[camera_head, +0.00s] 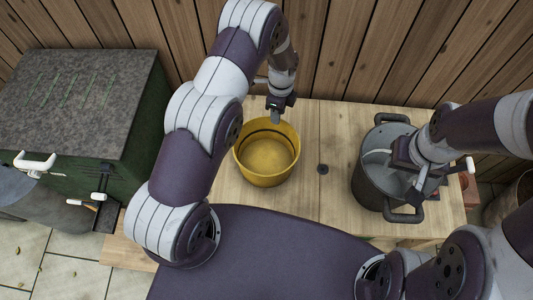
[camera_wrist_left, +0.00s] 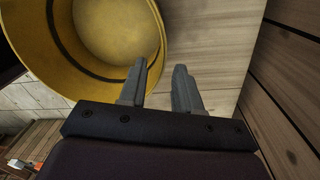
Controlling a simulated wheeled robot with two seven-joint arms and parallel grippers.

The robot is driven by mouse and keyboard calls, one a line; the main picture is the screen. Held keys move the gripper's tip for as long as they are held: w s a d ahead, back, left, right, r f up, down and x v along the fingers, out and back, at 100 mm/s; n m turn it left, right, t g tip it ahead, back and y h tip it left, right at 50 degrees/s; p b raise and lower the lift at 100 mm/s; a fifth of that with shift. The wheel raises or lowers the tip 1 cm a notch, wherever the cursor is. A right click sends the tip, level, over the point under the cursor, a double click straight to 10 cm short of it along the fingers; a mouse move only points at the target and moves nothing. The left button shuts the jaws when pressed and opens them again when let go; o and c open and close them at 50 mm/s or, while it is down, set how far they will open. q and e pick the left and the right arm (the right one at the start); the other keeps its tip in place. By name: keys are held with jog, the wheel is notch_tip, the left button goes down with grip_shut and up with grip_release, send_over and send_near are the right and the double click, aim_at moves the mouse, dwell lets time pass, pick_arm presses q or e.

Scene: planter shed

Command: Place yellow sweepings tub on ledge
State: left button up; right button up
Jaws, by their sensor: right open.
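The yellow sweepings tub (camera_head: 267,152) stands upright on the wooden bench, open side up and seemingly empty, with a dark band inside. My left gripper (camera_head: 276,116) is at its far rim. In the left wrist view the tub (camera_wrist_left: 62,50) fills the upper left. The left fingers (camera_wrist_left: 160,70) are apart there, one over the tub's inside and one over the wood, with its rim between them. My right gripper (camera_head: 418,186) is over the grey pot, open, its fingertips partly hard to see. I cannot tell which surface is the ledge.
The wooden bench (camera_head: 322,205) has free room between the tub and the grey two-handled pot (camera_head: 372,185). A green box with a dark speckled top (camera_head: 85,90) stands at left, its top clear. A plank wall (camera_head: 340,45) closes the back.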

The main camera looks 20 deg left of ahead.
pick_arm(q)
jog(key=f, duration=0.2)
jog(key=f+p, duration=0.1)
jog(key=shift+s+f, duration=0.25)
jog(key=shift+w+f, duration=0.1)
jog(key=shift+f, duration=0.05)
grip_shut()
dwell(1.0)
